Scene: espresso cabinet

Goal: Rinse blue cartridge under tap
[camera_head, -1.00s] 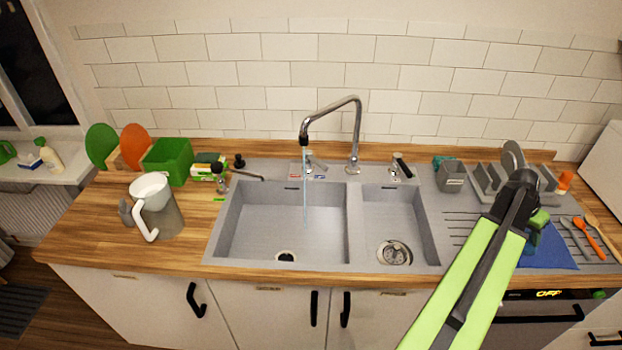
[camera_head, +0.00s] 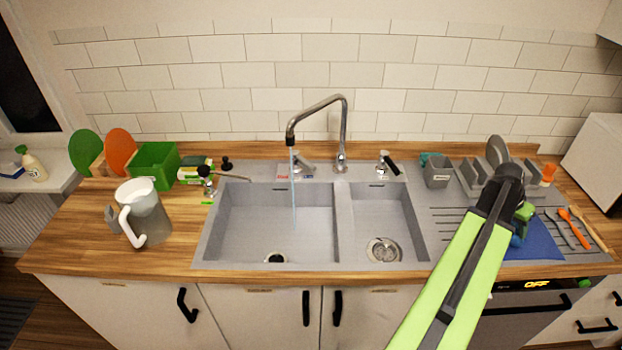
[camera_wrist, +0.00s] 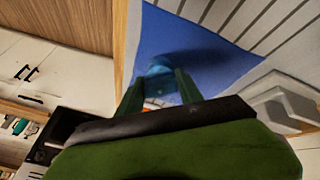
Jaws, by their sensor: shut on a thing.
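The blue cartridge (camera_wrist: 160,72) shows between the green fingertips of my gripper (camera_wrist: 158,84) in the wrist view. My gripper is shut on it. In the head view my gripper (camera_head: 521,226) is at the right, over the blue cloth (camera_head: 541,243), and the cartridge (camera_head: 515,241) is mostly hidden by my arm. I cannot tell how high it is above the cloth. The tap (camera_head: 342,130) stands behind the sink, left of my gripper. A thin stream of water (camera_head: 294,190) runs from its spout into the large left basin (camera_head: 250,240).
A smaller basin (camera_head: 400,225) lies between the large one and the ribbed drainer. A grey cup (camera_head: 437,174) and a plate rack (camera_head: 470,180) stand behind my gripper. Utensils (camera_head: 567,228) lie to its right. A white jug (camera_head: 145,215) stands on the left counter.

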